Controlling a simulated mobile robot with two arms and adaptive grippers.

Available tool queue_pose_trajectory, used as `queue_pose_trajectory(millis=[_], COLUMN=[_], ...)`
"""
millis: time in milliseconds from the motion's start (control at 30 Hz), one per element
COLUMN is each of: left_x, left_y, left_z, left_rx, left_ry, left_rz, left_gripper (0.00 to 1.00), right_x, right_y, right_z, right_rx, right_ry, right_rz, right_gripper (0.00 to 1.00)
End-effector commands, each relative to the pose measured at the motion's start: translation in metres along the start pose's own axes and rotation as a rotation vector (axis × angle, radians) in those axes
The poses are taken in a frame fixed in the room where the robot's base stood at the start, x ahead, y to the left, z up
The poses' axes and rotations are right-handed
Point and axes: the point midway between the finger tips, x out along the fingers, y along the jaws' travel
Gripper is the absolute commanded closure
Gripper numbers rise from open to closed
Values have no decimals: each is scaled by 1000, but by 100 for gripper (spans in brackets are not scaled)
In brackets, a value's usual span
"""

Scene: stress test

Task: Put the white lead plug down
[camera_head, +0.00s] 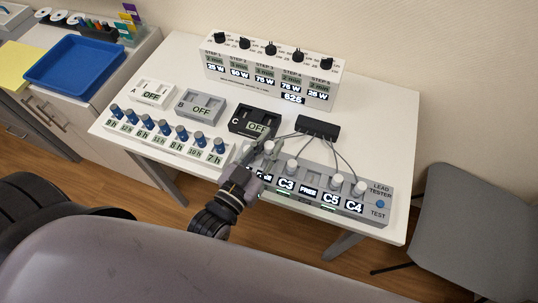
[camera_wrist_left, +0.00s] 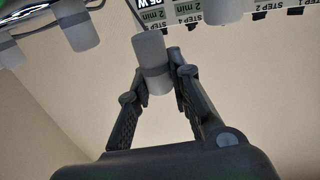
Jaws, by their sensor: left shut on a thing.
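My left gripper (camera_head: 262,156) is at the left end of the grey lead tester (camera_head: 375,217). It is shut on a white lead plug (camera_head: 269,147), which also shows between the fingertips in the left wrist view (camera_wrist_left: 154,65). I cannot tell whether this plug touches the tester. Other white plugs stand on the tester: one (camera_head: 292,166) above the C3 display, one (camera_head: 337,181) above C5 and one (camera_head: 359,188) above C4. A display between C3 and C5 reads FREE. My gripper partly hides the tester's left displays. My right gripper is not in view.
Grey leads run from a black box (camera_head: 318,127) behind the tester. Black module C (camera_head: 248,121), grey module B (camera_head: 200,104) and white module A (camera_head: 153,93) stand to the left. A strip with blue knobs (camera_head: 164,128) lies in front of them. A white step panel (camera_head: 271,71) stands behind.

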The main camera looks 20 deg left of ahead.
Motion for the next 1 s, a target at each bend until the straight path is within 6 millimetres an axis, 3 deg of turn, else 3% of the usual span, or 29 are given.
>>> queue_pose_trajectory(millis=[133, 400, 800, 833, 1000], left_x=[0, 0, 0, 0, 0], left_y=[0, 0, 0, 0, 0], left_z=[13, 46, 52, 52, 52], left_rx=[0, 0, 0, 0, 0], left_ry=[0, 1, 1, 1, 1], left_rz=[0, 0, 0, 0, 0], left_gripper=[100, 100, 100, 81, 69], right_x=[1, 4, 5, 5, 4], right_y=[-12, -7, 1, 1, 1], right_z=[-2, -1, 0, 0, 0], right_rx=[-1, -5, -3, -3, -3], right_ry=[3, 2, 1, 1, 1], right_rz=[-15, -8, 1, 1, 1], right_gripper=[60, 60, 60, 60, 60])
